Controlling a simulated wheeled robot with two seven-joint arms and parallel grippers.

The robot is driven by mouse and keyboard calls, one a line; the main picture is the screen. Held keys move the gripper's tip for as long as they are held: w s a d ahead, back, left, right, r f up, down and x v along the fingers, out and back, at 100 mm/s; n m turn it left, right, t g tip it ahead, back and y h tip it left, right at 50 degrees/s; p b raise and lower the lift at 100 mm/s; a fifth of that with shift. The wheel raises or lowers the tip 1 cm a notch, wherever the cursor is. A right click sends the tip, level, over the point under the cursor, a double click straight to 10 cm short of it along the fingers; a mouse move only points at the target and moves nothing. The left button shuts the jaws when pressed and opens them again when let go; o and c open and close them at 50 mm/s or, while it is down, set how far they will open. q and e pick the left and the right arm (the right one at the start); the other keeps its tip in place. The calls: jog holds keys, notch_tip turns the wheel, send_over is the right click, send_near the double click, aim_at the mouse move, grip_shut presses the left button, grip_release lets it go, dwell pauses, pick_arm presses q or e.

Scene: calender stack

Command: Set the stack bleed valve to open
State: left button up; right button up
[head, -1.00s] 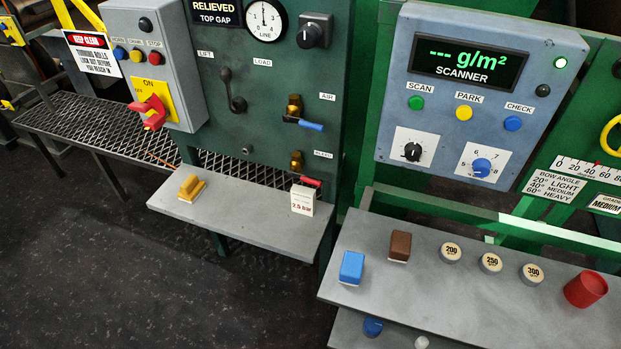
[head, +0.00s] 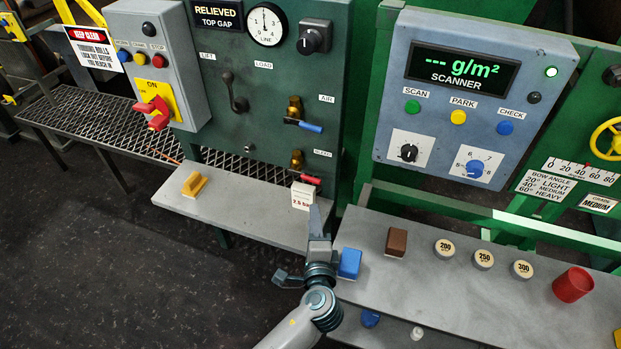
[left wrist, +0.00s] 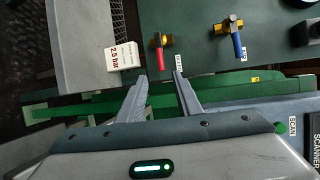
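The stack bleed valve is a brass body (head: 296,158) with a red lever (head: 311,179), low on the green panel beside a label that seems to read BLEED. The lever lies nearly level and points right in the head view. In the left wrist view the red lever (left wrist: 159,56) sits just beyond the fingertips, between their lines. My left gripper (left wrist: 159,80) is open, with nothing between its fingers. In the head view my left gripper (head: 318,215) is in front of the shelf, below the lever and apart from it. My right gripper is not in view.
A white 2.5 bar card (head: 302,195) stands on the grey shelf (head: 235,213), close to my left fingers. The air valve's blue lever (head: 305,126) is above the bleed valve. A blue block (head: 349,263) sits on the right shelf beside my wrist.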

aim_at(311, 181)
pick_arm(q)
jog(key=shift+w, duration=0.1)
dwell(0.3)
jog(key=w+f+p, duration=0.1)
jog(key=w, duration=0.4)
jog(key=w+a+f+p, duration=0.1)
jog(key=w, duration=0.5)
jog(key=w+f+p, duration=0.1)
jog(key=w, duration=0.5)
jog(key=shift+a, duration=0.2)
grip_shut()
